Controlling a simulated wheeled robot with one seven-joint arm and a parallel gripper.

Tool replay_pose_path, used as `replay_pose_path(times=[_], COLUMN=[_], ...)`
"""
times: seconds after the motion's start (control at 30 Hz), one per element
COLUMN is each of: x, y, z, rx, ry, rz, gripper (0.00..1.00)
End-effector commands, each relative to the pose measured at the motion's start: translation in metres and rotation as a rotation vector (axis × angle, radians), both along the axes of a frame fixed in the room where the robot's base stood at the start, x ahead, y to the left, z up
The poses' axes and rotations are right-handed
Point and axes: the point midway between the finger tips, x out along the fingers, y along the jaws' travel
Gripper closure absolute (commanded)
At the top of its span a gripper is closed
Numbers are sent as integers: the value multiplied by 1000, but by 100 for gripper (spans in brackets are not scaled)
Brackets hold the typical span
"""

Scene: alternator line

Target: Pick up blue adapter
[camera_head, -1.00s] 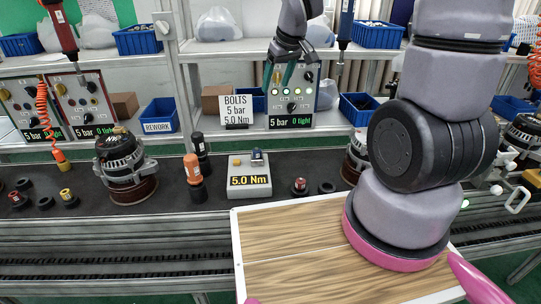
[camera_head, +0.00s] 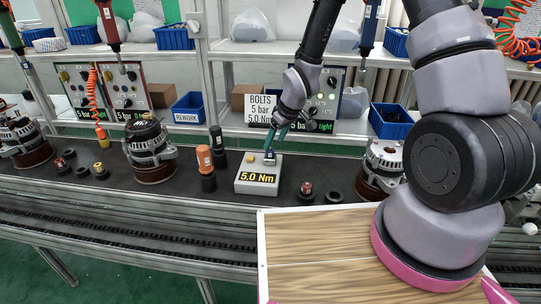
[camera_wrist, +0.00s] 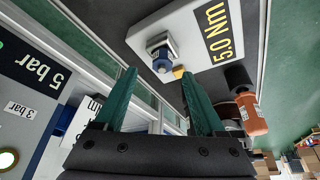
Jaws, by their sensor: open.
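The blue adapter (camera_head: 269,157), with a silvery square part, stands on the grey torque tester (camera_head: 246,187) marked "5.0 Nm". In the wrist view the adapter (camera_wrist: 160,60) is just beyond my fingertips, roughly in line with the gap between them. My gripper (camera_head: 272,145) has teal fingers pointing down at the tester from above. In the wrist view my gripper (camera_wrist: 159,76) is open, with nothing between its fingers. In the head view the fingers overlap the adapter, so the exact clearance is hard to tell.
A yellow button (camera_head: 250,158) sits on the tester beside the adapter. An orange-and-black cylinder (camera_head: 205,165) and a black one (camera_head: 217,143) stand left of it. A red-topped part (camera_head: 306,190) and an alternator (camera_head: 384,160) stand to the right. The "BOLTS" sign (camera_head: 261,109) is behind.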

Motion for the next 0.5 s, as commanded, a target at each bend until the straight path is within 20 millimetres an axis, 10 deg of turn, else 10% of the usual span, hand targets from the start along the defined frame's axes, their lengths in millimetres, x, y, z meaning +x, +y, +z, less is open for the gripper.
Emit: replay_pose_path(times=[0.5], x=[13], y=[17], z=[-46], rx=[0], ry=[0], rz=[0], gripper=[28])
